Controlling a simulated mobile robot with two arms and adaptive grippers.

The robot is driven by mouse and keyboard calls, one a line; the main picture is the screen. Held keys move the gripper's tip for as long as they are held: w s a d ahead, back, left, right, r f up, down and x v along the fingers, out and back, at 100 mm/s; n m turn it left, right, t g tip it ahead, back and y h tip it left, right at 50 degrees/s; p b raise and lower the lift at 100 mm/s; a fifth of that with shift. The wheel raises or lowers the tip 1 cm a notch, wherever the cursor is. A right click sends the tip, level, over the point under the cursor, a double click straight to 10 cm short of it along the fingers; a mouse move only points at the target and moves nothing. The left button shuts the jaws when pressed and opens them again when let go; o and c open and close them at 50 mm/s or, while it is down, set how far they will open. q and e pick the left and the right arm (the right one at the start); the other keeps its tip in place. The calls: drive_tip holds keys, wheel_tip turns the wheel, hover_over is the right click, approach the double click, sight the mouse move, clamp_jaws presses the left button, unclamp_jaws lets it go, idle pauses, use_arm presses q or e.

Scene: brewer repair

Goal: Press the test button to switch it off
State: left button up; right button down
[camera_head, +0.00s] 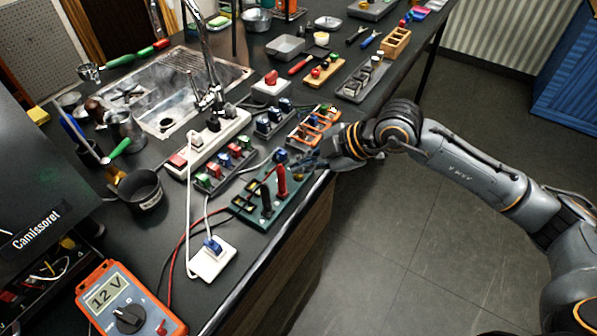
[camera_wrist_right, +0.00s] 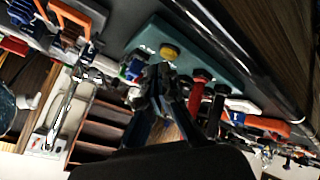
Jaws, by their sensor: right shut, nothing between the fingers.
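The teal test board (camera_head: 258,217) lies near the table's front edge, with a red and a black probe (camera_head: 282,181) standing upright in it. In the right wrist view, a round yellow button (camera_wrist_right: 169,52) sits on the teal board (camera_wrist_right: 215,68); I take it as the test button. In the head view it is mostly hidden by my right gripper. My right gripper (camera_head: 302,165) is shut and empty, low over the board's right end. In the wrist view its fingertips (camera_wrist_right: 158,76) are close beside the button; contact cannot be told. My left gripper is not in view.
An orange multimeter (camera_head: 127,303) reads 12 V at the lower left. A white block with a blue switch (camera_head: 212,258) and cables lies left of the board. Trays of coloured parts (camera_head: 224,166) stand behind it. Open floor lies right of the table edge.

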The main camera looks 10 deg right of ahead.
sight(303, 177)
idle(0.4)
drive_tip(key=shift+f+b, duration=0.3)
drive_tip(key=shift+f, duration=0.15)
drive_tip(key=shift+r, duration=0.15)
drive_tip(key=shift+r+p, duration=0.3)
drive_tip(key=shift+p, duration=0.1)
drive_tip(key=shift+r, duration=0.1)
wheel_tip(303, 177, up, 6)
drive_tip(key=p, duration=0.5)
idle(0.4)
